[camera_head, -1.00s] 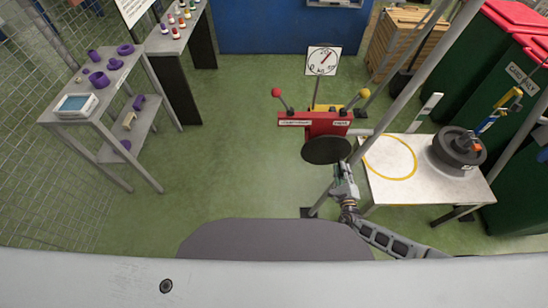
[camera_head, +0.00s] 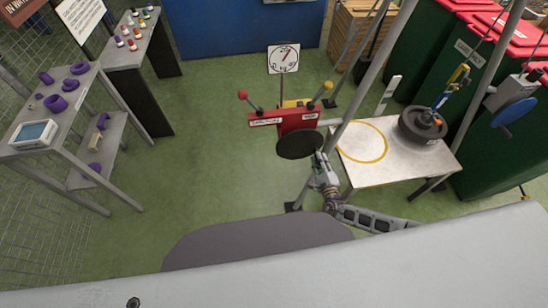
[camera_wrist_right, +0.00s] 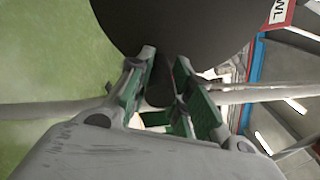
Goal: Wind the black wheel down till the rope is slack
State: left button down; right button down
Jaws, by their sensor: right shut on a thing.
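The black wheel (camera_head: 299,144) is a dark disc on the front of a red winch box (camera_head: 298,121) on a post. My right gripper (camera_head: 320,160) is at the wheel's lower right edge. In the right wrist view, the fingers (camera_wrist_right: 166,80) are shut on a dark handle (camera_wrist_right: 160,94) below the wheel disc (camera_wrist_right: 185,25). A black round weight (camera_head: 422,126) sits on the white table (camera_head: 375,172), right of a yellow ring. A yellow and blue hook piece (camera_head: 452,86) rises from the weight; I cannot tell whether its rope is slack. My left gripper is not in view.
Levers with red (camera_head: 242,94) and yellow (camera_head: 327,86) knobs stand on the winch box. A dial (camera_head: 284,59) is behind it. Grey poles cross near the table. A shelf (camera_head: 75,115) with purple parts is at left. The green floor between is clear.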

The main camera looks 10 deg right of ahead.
jog(key=shift+w+d+r+n+p, duration=0.1)
jog(key=shift+d+r+n+p, duration=0.15)
jog(key=shift+r+n+p, duration=0.3)
jog(key=shift+w+d+r+n+p, duration=0.1)
jog(key=shift+d+r+n+p, duration=0.1)
jog(key=shift+r+n+p, duration=0.3)
jog(key=c, duration=1.3)
grip_release()
jog(key=shift+c, duration=0.2)
jog(key=o, duration=0.3)
jog(key=shift+s, duration=0.25)
jog(key=shift+s+f+p, duration=0.25)
jog(key=shift+s+p, duration=0.05)
jog(key=shift+s, duration=0.35)
jog(key=s+p, duration=0.1)
jog(key=s, duration=0.5)
jog(key=shift+s+p, duration=0.3)
jog(key=shift+p, duration=0.1)
jog(key=shift+a, duration=0.1)
